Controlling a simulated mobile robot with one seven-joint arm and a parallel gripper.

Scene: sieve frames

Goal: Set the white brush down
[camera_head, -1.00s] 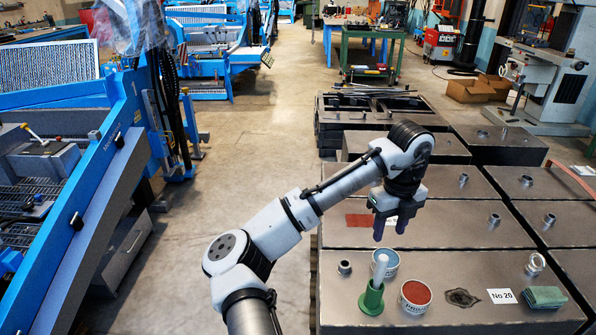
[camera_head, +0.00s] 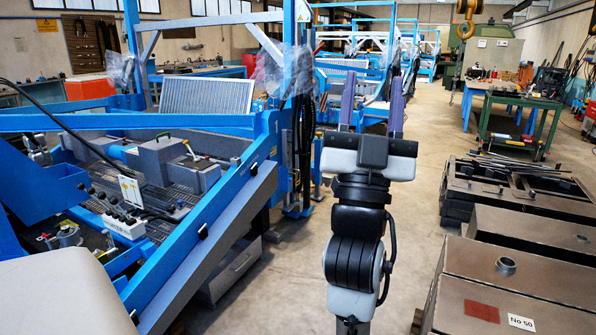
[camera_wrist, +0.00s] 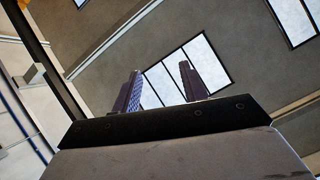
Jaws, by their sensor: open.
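My gripper (camera_head: 372,92) is raised in front of me, with its two purple fingers pointing up and standing apart. In the wrist view, the gripper (camera_wrist: 159,75) is open with nothing between the fingers; only a wall and windows show behind them. The white brush is not in either current view.
Grey metal blocks (camera_head: 541,268) stand at the lower right, the near one with a "No 50" label (camera_head: 521,322) and a red patch. A blue machine (camera_head: 215,225) fills the left. Open floor (camera_head: 421,180) runs between them. A green table (camera_head: 515,112) stands farther back.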

